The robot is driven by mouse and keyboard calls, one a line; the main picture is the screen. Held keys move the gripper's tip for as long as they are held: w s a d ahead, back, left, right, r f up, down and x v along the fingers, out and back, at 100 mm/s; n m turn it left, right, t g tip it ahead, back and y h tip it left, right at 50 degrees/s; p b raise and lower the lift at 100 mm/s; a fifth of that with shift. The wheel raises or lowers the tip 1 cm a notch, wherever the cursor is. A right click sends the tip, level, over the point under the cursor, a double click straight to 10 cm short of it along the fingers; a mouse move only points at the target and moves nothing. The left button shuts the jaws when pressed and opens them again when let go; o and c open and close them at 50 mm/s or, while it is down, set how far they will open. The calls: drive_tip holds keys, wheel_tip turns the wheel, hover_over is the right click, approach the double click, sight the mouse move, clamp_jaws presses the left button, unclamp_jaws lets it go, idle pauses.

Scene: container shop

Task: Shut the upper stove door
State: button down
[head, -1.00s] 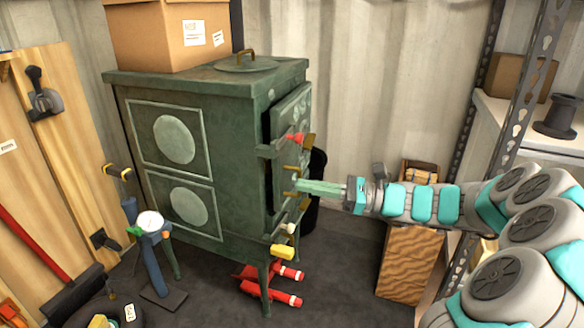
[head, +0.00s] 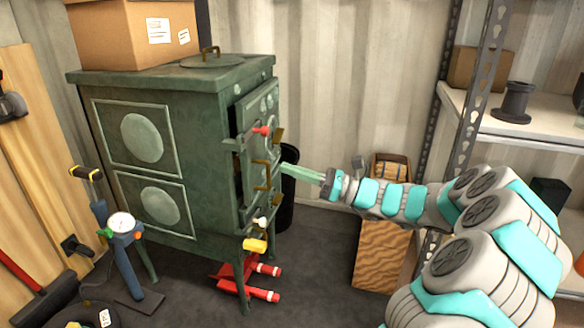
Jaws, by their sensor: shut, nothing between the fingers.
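The green stove (head: 150,110) stands left of centre in the head view, its front turned to the right. Its upper door (head: 260,106) stands slightly ajar, with a dark gap along its left edge. The lower door (head: 253,195) has a brass handle (head: 262,175). My gripper (head: 286,166) is shut and empty, just right of the stove front at about the height of the lower door's top. Its tips appear apart from both doors, though depth is hard to judge.
A cardboard box (head: 135,30) sits on the stove top. A wooden crate (head: 382,255) stands behind my arm, beside a metal shelf (head: 500,115). A black bin (head: 288,190) is behind the stove's right side.

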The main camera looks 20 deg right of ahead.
sight(248, 144)
drive_tip(key=b+x, duration=0.1)
drive_tip(key=x, duration=0.6)
drive_tip(key=shift+s, duration=0.1)
wheel_tip(248, 144, up, 3)
drive_tip(key=shift+r, duration=0.1)
drive_tip(key=shift+a+r, duration=0.1)
drive_tip(key=shift+r, duration=0.35)
drive_tip(key=shift+r, duration=0.15)
drive_tip(key=shift+r+m+p, duration=0.1)
drive_tip(key=shift+m+p, duration=0.3)
drive_tip(key=shift+p, duration=0.45)
